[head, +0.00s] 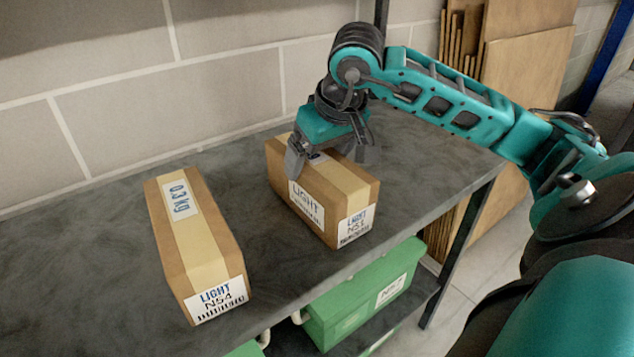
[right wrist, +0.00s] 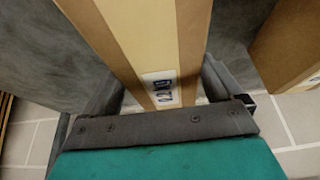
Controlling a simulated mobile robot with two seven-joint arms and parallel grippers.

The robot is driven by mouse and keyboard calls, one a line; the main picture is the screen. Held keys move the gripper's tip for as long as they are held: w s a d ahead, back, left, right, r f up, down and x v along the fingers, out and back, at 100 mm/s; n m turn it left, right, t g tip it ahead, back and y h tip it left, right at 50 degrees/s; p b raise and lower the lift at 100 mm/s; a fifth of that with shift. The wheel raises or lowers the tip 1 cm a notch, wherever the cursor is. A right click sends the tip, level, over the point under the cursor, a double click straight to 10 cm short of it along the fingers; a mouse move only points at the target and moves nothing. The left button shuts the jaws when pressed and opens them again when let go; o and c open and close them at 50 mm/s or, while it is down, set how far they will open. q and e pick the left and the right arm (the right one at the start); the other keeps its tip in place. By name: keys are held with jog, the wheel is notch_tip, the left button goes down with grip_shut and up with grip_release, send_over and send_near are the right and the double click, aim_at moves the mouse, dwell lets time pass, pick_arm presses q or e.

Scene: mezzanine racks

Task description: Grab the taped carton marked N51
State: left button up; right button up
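The taped carton marked N51 (head: 312,198) lies on the grey shelf, with white labels on its side and near end and pale tape along its top. My right gripper (head: 327,152) is over its far end, pointing down. One finger is on each side of the carton. In the right wrist view, the carton (right wrist: 150,40) lies between the fingers, with a visible gap at the left finger, so the gripper looks open. My left gripper is not in view.
A similar carton marked N54 (head: 198,245) lies to the left, apart from N51. Green bins (head: 365,293) stand on the level below. A block wall (head: 110,85) runs behind the shelf. Brown panels (head: 520,75) lean at the right. Bare shelf lies between the cartons.

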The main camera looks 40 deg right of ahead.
jog(key=c, duration=0.7)
jog(key=shift+c, duration=0.4)
jog(key=shift+r, duration=0.1)
